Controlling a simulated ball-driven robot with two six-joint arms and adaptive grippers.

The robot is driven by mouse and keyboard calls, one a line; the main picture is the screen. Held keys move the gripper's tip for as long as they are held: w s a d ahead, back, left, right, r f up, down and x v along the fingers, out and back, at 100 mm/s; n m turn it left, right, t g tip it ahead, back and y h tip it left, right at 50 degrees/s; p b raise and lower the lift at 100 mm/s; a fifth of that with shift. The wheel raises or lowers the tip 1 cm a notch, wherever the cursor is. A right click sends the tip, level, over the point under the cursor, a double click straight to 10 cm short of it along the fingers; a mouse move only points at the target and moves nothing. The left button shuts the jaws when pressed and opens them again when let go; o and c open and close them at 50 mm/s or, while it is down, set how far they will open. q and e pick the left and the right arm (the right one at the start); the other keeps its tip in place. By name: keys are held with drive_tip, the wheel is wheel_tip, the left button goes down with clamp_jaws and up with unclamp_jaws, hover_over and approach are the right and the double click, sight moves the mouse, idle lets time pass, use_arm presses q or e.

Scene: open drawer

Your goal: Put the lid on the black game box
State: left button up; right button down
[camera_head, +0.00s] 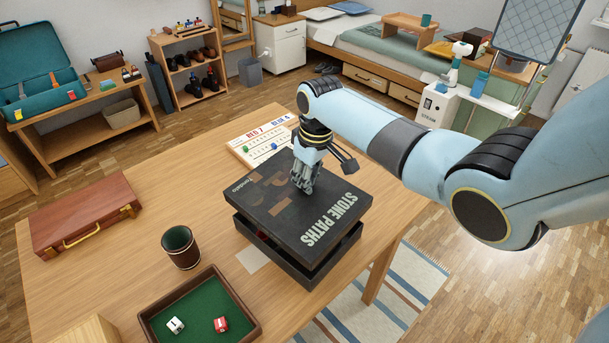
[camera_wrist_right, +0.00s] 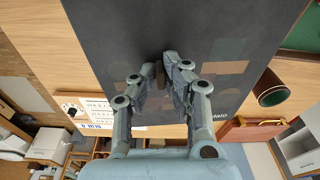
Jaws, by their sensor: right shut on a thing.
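The dark lid (camera_head: 262,208) with "STONE PATHS" lettering lies over the open black game box (camera_head: 319,271) on the table. A gap shows between lid and box along the near side, with something red inside, so the lid is not flush there. My right gripper (camera_head: 303,188) points down at the middle of the lid. In the right wrist view its fingertips (camera_wrist_right: 161,75) are closed together on a small brown piece at the lid's top (camera_wrist_right: 150,25). Most of the box is hidden under the lid. My left gripper is not in view.
A dice cup (camera_head: 181,247) and a green-lined dice tray (camera_head: 204,311) stand to the left. A brown case (camera_head: 86,215) lies at the far left. A scoreboard (camera_head: 261,141) lies behind the lid. A pale card (camera_head: 253,259) lies beside the box.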

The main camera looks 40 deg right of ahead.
sight(307, 195)
drive_tip(key=shift+f+b, duration=0.35)
drive_tip(key=shift+f, duration=0.25)
wheel_tip(307, 195, down, 4)
drive_tip(key=b, duration=0.4)
drive_tip(key=shift+f, duration=0.2)
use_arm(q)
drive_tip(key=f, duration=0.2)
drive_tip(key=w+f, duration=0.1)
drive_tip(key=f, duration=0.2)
use_arm(e)
drive_tip(key=shift+w, duration=0.1)
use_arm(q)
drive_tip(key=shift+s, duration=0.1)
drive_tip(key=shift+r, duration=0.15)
use_arm(e)
drive_tip(key=shift+r, duration=0.1)
drive_tip(key=shift+a+p, duration=0.1)
drive_tip(key=shift+p, duration=0.35)
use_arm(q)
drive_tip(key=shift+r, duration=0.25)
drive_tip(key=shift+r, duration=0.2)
